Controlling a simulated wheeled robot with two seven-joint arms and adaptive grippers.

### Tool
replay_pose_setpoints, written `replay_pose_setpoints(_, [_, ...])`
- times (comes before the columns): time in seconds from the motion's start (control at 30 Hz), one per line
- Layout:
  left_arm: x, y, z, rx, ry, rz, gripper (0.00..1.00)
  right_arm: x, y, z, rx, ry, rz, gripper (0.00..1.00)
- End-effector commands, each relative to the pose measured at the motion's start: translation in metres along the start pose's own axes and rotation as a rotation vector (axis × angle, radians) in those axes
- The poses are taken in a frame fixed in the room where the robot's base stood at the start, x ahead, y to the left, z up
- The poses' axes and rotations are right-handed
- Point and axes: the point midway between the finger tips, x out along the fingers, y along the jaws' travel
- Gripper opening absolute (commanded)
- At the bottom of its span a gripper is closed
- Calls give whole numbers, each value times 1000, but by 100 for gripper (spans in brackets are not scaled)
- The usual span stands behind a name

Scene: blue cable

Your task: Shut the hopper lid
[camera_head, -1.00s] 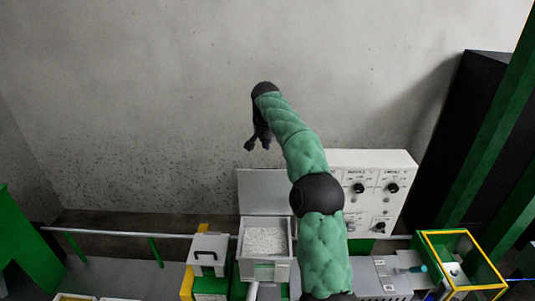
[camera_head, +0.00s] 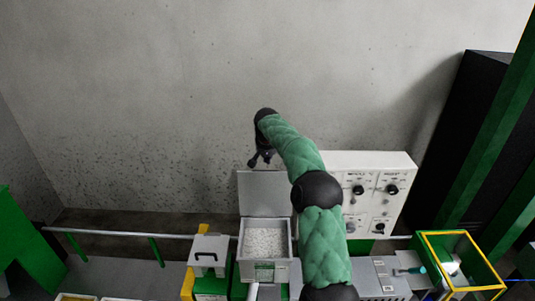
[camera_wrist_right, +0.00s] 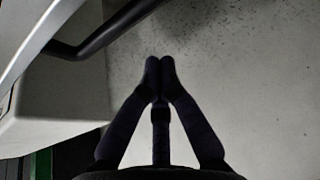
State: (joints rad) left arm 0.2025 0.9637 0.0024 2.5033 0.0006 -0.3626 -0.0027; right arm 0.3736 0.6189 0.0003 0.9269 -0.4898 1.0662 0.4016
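The hopper (camera_head: 265,271) is an open light-grey box filled with white pellets (camera_head: 265,241). Its lid (camera_head: 265,192) is a flat grey panel standing up at the hopper's back edge, so the hopper is open. My right gripper (camera_head: 258,160) is above and behind the lid's top edge, fingers pointing down, apparently clear of it. In the right wrist view the fingertips (camera_wrist_right: 160,62) meet with nothing between them. A dark bent bar (camera_wrist_right: 97,39) and a pale panel (camera_wrist_right: 45,118) lie to their left; I cannot tell if these belong to the lid. My left gripper is out of view.
A white control panel (camera_head: 395,180) with black knobs stands right of the lid, partly behind my right arm. A smaller box with a black-handled cover (camera_head: 208,245) is left of the hopper. A yellow-edged green bin (camera_head: 460,240) is at right. A grey wall (camera_head: 150,110) rises behind.

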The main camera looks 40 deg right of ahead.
Motion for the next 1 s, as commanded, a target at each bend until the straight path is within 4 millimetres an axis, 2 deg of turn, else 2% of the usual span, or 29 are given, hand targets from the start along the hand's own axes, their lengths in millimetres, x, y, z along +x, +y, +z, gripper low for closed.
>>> replay_pose_setpoints(0.2, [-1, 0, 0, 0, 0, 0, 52, -6, 0, 17, -2, -3, 1, 0])
replay_pose_setpoints(0.4, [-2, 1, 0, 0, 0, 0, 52, -8, 0, 26, -2, -2, 0, 0])
replay_pose_setpoints(1.0, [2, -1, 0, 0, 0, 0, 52, -8, 0, 26, -1, 9, 0, 0])
